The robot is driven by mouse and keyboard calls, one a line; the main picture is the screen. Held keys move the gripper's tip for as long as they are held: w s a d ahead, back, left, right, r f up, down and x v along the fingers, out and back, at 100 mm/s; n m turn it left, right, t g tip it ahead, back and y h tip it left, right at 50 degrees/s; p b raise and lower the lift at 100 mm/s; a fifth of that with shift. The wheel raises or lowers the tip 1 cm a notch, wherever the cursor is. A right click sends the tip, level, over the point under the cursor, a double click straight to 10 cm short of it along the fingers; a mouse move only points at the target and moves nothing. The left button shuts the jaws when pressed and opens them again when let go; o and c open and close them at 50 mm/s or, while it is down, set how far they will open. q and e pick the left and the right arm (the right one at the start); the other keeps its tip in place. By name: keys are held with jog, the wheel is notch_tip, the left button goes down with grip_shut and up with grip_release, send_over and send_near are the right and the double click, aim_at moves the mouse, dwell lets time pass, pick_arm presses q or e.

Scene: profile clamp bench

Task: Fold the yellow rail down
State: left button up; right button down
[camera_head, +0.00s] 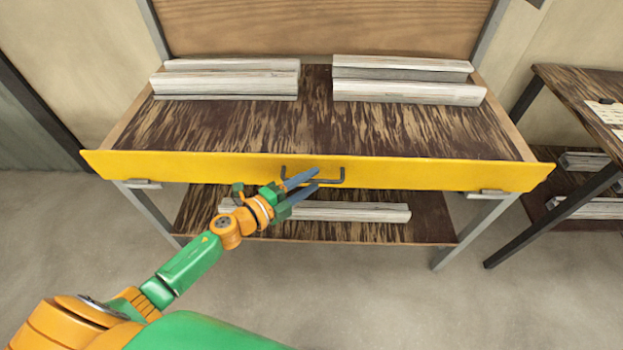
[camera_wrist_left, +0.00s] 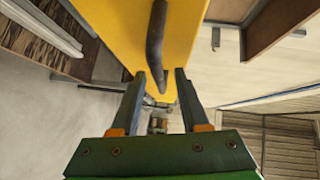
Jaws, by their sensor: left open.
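The yellow rail (camera_head: 440,172) stands up along the front edge of the bench, its broad face toward me. A dark bar handle (camera_head: 331,183) sits at the middle of that face. In the left wrist view the yellow rail (camera_wrist_left: 118,30) fills the upper middle, with the handle (camera_wrist_left: 155,45) running down it. My left gripper (camera_head: 317,178) is open in front of the rail, its fingertips at the handle. In the left wrist view the handle's lower end shows between the two fingers; I cannot tell whether they touch it. My right gripper is out of view.
Pale profiles (camera_head: 228,85) and (camera_head: 405,80) lie in two stacks on the bench top (camera_head: 300,130). More profiles (camera_head: 350,212) lie on the lower shelf. A side table (camera_head: 590,95) stands at the right. The floor before the bench is clear.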

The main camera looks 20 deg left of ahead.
pick_arm(q)
jog(key=shift+w+d+f, duration=0.1)
jog(key=shift+w+d, duration=0.15)
jog(key=shift+w, duration=0.25)
grip_shut()
dwell(1.1)
